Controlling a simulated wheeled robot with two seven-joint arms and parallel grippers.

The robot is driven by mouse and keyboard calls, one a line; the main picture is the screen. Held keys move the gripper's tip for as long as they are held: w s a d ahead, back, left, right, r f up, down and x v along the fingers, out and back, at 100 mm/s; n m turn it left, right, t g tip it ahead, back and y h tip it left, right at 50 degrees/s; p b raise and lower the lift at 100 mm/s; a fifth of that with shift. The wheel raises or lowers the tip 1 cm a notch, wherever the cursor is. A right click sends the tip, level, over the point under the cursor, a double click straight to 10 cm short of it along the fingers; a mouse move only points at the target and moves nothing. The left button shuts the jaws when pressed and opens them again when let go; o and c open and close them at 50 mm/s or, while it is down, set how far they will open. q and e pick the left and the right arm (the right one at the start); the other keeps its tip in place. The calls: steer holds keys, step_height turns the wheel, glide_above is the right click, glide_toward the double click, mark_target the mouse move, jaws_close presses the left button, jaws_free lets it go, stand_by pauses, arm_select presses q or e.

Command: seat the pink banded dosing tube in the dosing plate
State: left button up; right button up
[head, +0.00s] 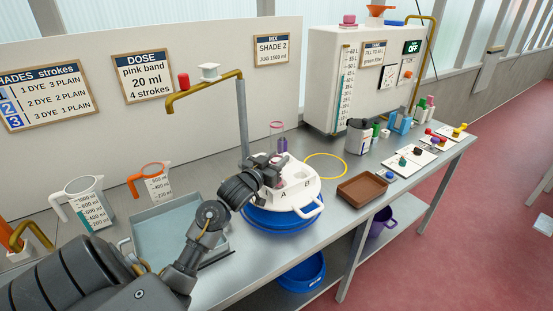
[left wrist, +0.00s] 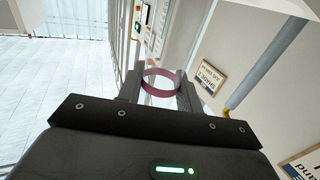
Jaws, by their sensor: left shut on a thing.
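The dosing tube (head: 277,130) is clear, with a pink rim at its top and a purple part lower down. It stands roughly upright above the white dosing plate (head: 308,187), which lies on a blue tub (head: 268,219) and is marked A and B. My left gripper (head: 277,158) is shut on the tube over the back left part of the plate. In the left wrist view the pink band (left wrist: 160,82) shows as a ring between the fingers of my left gripper (left wrist: 160,92). The tube's lower end is hidden behind the gripper. My right gripper is not in view.
A bent brass tap (head: 205,84) on a grey post stands behind the plate. A grey tray (head: 165,232) and two measuring jugs (head: 86,203) are at left. A yellow ring (head: 326,165), a brown tray (head: 362,190) and a dark-topped jar (head: 358,136) are at right.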

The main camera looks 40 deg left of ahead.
arm_select(q)
steer(key=shift+f+b, duration=1.3)
steer(key=shift+f, duration=0.9)
steer(key=o, duration=1.1)
steer(key=shift+c, duration=0.2)
steer(key=shift+s+d+p, duration=0.1)
steer(key=shift+s+p, duration=0.35)
steer(key=shift+s, duration=0.1)
steer(key=s+p, duration=0.4)
steer(key=s, duration=0.5)
steer(key=shift+s+d, duration=0.35)
steer(key=shift+d, duration=0.1)
